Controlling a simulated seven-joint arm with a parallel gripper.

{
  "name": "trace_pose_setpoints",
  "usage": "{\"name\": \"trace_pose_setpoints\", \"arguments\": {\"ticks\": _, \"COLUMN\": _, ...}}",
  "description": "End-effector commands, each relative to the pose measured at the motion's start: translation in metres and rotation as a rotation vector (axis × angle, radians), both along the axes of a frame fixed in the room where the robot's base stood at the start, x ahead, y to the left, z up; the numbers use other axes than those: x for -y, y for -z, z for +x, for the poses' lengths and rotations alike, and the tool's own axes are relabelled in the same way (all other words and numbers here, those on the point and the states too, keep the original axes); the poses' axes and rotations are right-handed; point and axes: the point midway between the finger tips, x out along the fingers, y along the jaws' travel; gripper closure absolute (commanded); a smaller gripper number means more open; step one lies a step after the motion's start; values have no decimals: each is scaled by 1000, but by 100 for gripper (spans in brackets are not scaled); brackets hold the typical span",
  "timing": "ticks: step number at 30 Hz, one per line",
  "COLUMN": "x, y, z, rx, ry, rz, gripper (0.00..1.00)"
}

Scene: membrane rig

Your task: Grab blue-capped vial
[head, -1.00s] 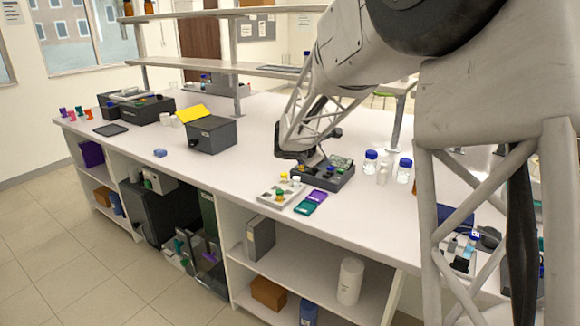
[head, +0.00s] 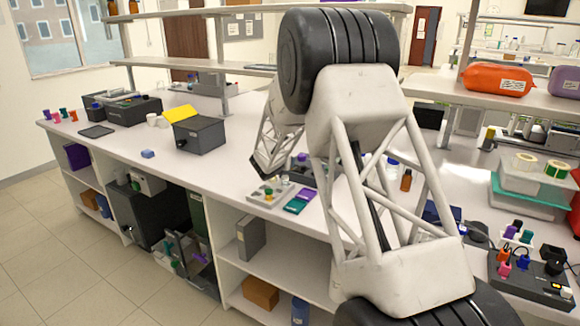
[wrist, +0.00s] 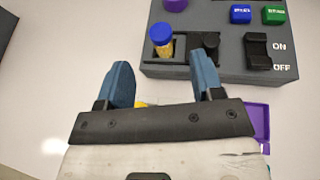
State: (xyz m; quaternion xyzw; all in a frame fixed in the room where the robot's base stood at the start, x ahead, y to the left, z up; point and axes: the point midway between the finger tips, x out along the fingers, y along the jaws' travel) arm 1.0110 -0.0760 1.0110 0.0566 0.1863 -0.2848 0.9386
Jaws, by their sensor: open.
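The blue-capped vial (wrist: 161,43) has a blue lid and a yellowish body. In the wrist view it stands in a slot at the near left corner of a dark grey device (wrist: 205,70). My gripper (wrist: 163,62) has two blue fingers spread wide with nothing between them. The vial lies just beyond the fingertips, in line with the gap, apart from both fingers. In the head view my arm hides the vial and most of the gripper; part of the device (head: 300,172) shows behind the arm.
The device also carries an ON/OFF rocker switch (wrist: 258,50), a blue button (wrist: 241,14) and a green button (wrist: 274,15). A grey rack (head: 268,196) and purple and teal cases (head: 300,202) lie in front.

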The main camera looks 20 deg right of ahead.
Motion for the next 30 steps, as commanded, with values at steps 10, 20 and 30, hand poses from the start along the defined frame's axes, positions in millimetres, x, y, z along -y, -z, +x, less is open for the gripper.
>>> {"name": "trace_pose_setpoints", "arguments": {"ticks": 10, "x": 0, "y": 1, "z": 0, "rx": -1, "ry": 0, "rz": 1, "gripper": 39}}
{"name": "trace_pose_setpoints", "arguments": {"ticks": 20, "x": 10, "y": 8, "z": 14, "rx": -2, "ry": 1, "rz": -1, "gripper": 39}}
{"name": "trace_pose_setpoints", "arguments": {"ticks": 30, "x": 14, "y": 10, "z": 20, "rx": -1, "ry": 0, "rz": 1, "gripper": 39}}
